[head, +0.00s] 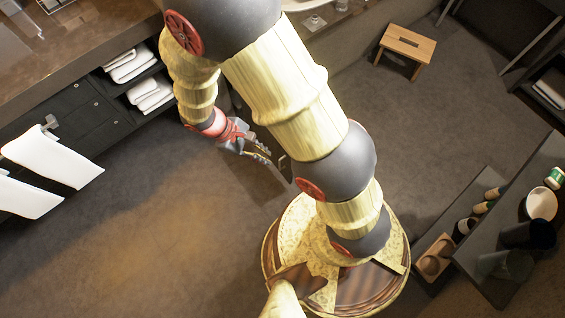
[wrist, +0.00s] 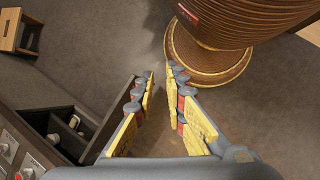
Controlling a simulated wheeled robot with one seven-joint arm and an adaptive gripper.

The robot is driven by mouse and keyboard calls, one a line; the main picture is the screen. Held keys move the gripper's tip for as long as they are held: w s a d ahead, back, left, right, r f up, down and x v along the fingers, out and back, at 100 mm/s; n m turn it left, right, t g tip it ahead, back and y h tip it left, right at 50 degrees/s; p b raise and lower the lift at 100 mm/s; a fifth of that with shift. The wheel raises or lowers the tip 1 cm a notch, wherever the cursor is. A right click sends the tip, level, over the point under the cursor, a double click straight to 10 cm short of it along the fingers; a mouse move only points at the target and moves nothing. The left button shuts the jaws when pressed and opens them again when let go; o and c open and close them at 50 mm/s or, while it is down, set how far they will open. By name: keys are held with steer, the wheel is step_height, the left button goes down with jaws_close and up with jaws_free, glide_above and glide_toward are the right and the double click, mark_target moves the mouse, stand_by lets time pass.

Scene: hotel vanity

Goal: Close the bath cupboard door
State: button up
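The bath cupboard door (head: 284,172) seems to be the narrow dark panel with a pale handle that juts out from the vanity, so it stands open. It shows only in part in the head view, with my arm and gripper covering much of it.
The dark vanity (head: 75,120) with shelved towels (head: 150,93) is at left. White towels (head: 45,165) hang in front of it. A wooden stool (head: 405,45) stands at upper right. A dark unit (head: 490,225) with cups is at right. The floor at lower left is clear.

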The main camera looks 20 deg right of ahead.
steer(key=f+n+t+h, duration=0.1)
steer(key=f+n, duration=0.2)
steer(key=f, duration=0.5)
steer(key=d+f+n+h, duration=0.1)
steer(key=f+n+h, duration=0.1)
steer(key=f, duration=0.7)
steer(key=s+d+f+n+t+h, duration=0.1)
steer(key=f+n, duration=0.3)
steer(key=f, duration=0.5)
steer(key=shift+s+d+t+h, duration=0.1)
steer(key=shift+d+t+h, duration=0.1)
steer(key=shift+t+h, duration=0.15)
jaws_close()
steer(key=w+a+f+n+t+y, duration=0.1)
steer(key=w+a+f+n+t, duration=0.15)
steer(key=w+f, duration=0.3)
steer(key=d+r+b+x, duration=0.1)
steer(key=b+x, duration=0.3)
steer(key=x, duration=0.8)
steer(key=shift+w+d+r, duration=0.3)
steer(key=shift+d+r, duration=0.05)
steer(key=shift+r, duration=0.15)
